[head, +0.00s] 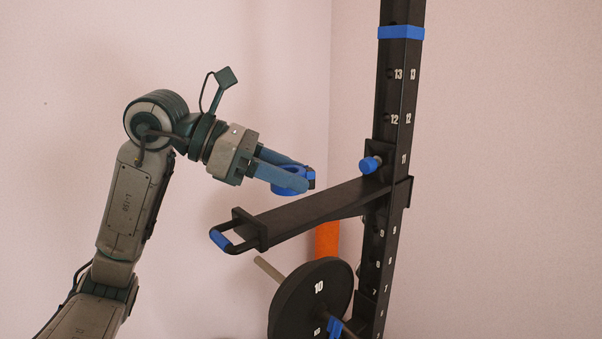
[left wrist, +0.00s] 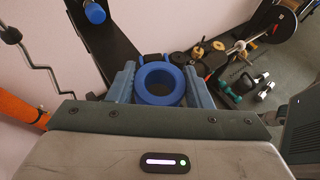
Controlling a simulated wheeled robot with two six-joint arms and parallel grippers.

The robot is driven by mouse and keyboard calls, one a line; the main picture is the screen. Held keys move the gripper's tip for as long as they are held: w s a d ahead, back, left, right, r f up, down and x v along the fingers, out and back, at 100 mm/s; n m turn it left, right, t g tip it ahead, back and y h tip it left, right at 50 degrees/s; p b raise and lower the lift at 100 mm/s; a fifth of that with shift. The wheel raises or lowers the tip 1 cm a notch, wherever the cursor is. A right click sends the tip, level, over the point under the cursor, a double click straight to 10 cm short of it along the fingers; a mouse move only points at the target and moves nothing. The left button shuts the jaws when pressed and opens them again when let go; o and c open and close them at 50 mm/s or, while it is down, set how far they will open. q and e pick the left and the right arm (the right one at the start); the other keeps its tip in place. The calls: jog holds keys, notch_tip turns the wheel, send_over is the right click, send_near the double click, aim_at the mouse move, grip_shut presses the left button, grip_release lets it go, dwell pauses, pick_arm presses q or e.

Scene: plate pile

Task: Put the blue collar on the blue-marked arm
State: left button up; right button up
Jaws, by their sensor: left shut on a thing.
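My left gripper (head: 299,178) is shut on the blue collar (head: 286,188), above the black arm and to the left of the rack post. In the left wrist view the collar (left wrist: 158,98) is a thick ring between the two fingers (left wrist: 160,85), its hole facing the camera. A black arm (head: 310,207) with a blue grip (head: 220,239) at its free end juts left from the post near number 11. A blue knob (head: 370,164) sits where it meets the post. The collar appears apart from this arm. My right gripper is not in view.
The black numbered post (head: 397,90) carries a blue band (head: 401,32) near its top. Below the arm are a black plate (head: 310,300) marked 10, a pale rod (head: 268,268) and an orange cylinder (head: 327,240). Dumbbells (left wrist: 265,88) lie on the floor. The left wall area is clear.

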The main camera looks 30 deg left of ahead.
aim_at(302, 209)
pick_arm(q)
jog(key=w, duration=0.1)
jog(key=w+d, duration=0.1)
jog(key=shift+w+f+p, duration=0.15)
jog(key=shift+w+p, duration=0.25)
jog(key=shift+s+a+f, duration=0.1)
jog(key=shift+a+f, duration=0.05)
jog(key=shift+f, duration=1.6)
jog(key=shift+f+b, duration=0.35)
jog(key=shift+f, duration=0.35)
jog(key=shift+c, duration=0.5)
jog(key=o, duration=1.1)
jog(key=shift+s, duration=0.1)
